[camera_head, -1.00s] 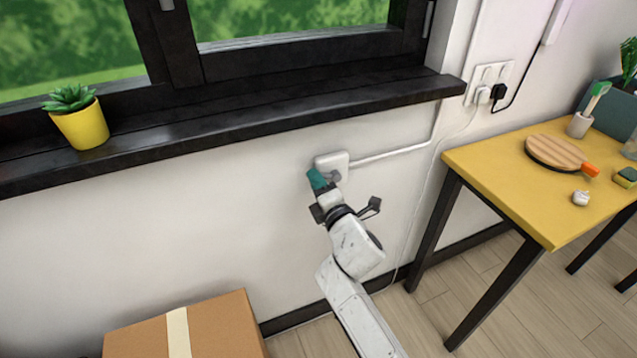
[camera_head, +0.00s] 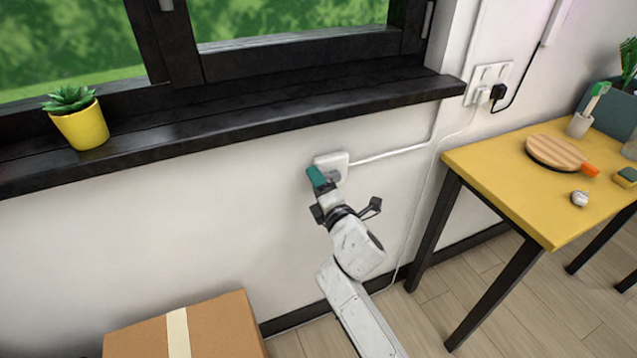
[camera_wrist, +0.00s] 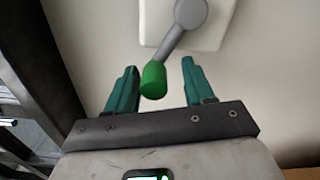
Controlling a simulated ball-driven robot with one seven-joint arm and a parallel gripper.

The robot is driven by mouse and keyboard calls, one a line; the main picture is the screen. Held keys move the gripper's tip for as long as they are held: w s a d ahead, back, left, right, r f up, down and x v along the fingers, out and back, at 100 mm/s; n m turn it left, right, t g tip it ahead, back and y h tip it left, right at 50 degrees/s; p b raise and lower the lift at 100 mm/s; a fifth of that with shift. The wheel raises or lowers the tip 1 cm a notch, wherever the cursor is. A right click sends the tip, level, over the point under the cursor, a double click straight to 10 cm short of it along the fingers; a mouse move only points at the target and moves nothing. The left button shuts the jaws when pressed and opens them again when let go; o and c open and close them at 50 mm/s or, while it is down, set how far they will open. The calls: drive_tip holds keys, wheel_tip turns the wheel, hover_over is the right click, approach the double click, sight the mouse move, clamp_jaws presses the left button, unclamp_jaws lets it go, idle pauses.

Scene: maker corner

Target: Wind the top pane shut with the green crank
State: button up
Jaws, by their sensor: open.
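The crank's green knob (camera_wrist: 153,80) shows in the wrist view at the end of a grey crank arm (camera_wrist: 172,42). The arm joins a white wall box (camera_wrist: 224,18), which also shows below the sill in the head view (camera_head: 338,161). My gripper (camera_wrist: 158,70) is open, with one teal finger on each side of the knob and gaps on both sides. In the head view my gripper (camera_head: 316,177) is in front of the box and hides most of the crank. The top pane is not clearly in view; only the lower part of the window (camera_head: 290,55) shows.
A black sill (camera_head: 240,119) juts out above my gripper and bears a yellow plant pot (camera_head: 82,127). A cardboard box (camera_head: 225,325) stands on the floor at the lower left. A yellow table (camera_head: 480,160) stands at the right. Bare wall surrounds the crank.

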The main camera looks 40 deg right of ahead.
sight(337, 177)
drive_tip(key=v, duration=1)
drive_tip(key=shift+s, duration=0.35)
drive_tip(key=shift+c, duration=0.2)
